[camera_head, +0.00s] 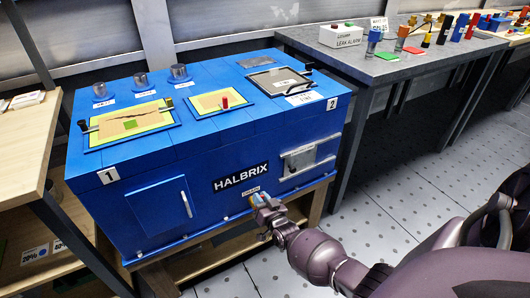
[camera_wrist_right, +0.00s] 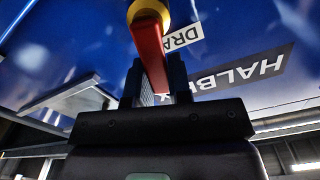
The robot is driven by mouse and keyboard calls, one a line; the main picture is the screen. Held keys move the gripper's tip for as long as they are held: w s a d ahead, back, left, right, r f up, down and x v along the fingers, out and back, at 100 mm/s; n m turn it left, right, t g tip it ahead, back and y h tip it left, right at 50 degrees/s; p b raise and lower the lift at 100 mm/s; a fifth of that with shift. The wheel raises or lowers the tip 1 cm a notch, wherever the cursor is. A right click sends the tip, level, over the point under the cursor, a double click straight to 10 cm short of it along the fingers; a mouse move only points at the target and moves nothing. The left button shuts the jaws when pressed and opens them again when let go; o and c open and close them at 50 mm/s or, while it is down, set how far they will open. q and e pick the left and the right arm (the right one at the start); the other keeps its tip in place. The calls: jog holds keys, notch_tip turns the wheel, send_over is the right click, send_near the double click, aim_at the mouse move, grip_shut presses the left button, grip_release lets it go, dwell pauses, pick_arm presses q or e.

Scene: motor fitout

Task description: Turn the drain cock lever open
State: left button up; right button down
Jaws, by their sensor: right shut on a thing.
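The drain cock has a red lever (camera_wrist_right: 149,48) on a round brass-yellow body (camera_wrist_right: 147,10) in the right wrist view. The lever runs from the body down between the two dark fingers of my right gripper (camera_wrist_right: 156,75), which is shut on it. In the head view my right gripper (camera_head: 260,199) is at the lower front face of the blue HALBRIX unit (camera_head: 225,215), just under the small drain label (camera_head: 250,191). The gripper mostly hides the cock there. My left gripper is not in view.
The unit's front has a door with a white handle (camera_head: 186,198) and a metal latch plate (camera_head: 299,158). Trays and metal cups (camera_head: 140,82) are on top. A grey table (camera_head: 395,68) stands at right and a wooden shelf (camera_head: 25,135) at left. Tiled floor (camera_head: 385,175) is open at right.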

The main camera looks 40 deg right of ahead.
jog(key=shift+a+r+n, duration=0.1)
jog(key=shift+a+n, duration=0.3)
jog(key=shift+n, duration=0.6)
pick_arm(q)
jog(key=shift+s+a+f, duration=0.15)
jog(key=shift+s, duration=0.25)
pick_arm(e)
jog(key=shift+w+a+n, duration=0.1)
jog(key=shift+a+n, duration=0.1)
jog(key=shift+n, duration=0.4)
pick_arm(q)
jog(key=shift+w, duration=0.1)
pick_arm(e)
jog(key=c, duration=1)
grip_release()
jog(key=shift+c, duration=0.2)
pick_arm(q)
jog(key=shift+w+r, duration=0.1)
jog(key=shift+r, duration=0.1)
